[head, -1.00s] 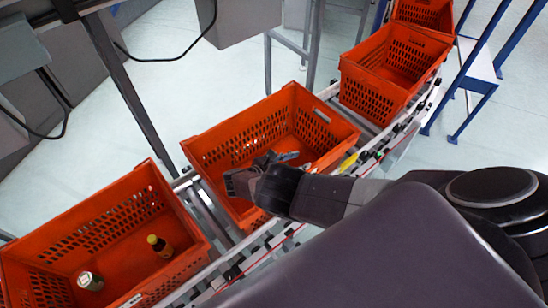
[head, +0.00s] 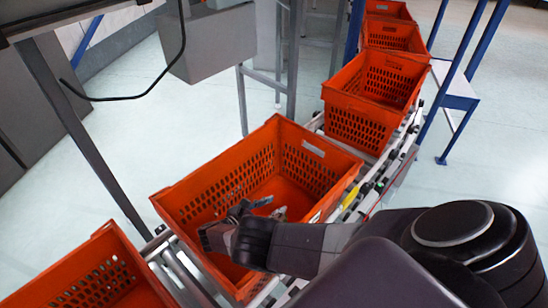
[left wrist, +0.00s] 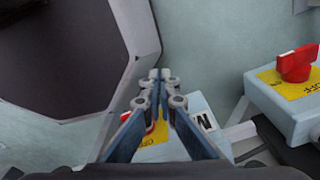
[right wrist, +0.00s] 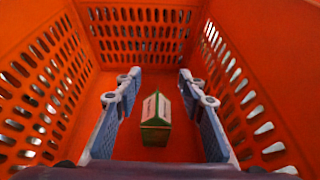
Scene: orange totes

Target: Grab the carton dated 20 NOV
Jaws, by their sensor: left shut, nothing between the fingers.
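A small carton (right wrist: 155,122) with green sides and a pale gabled top stands on the floor of an orange tote (right wrist: 42,70) in the right wrist view. Any date on it is too small to read. My right gripper (right wrist: 157,82) is open, its two fingers on either side of the carton and apart from it. In the head view my right gripper (head: 262,206) reaches over the middle tote (head: 215,183), and the carton is hidden there. My left gripper (left wrist: 160,75) is shut and empty, away from the totes.
More orange totes (head: 375,85) stand along the conveyor (head: 400,150) toward the back. Another tote (head: 95,270) is at the lower left. Boxes with red switches (left wrist: 295,65) are near my left gripper.

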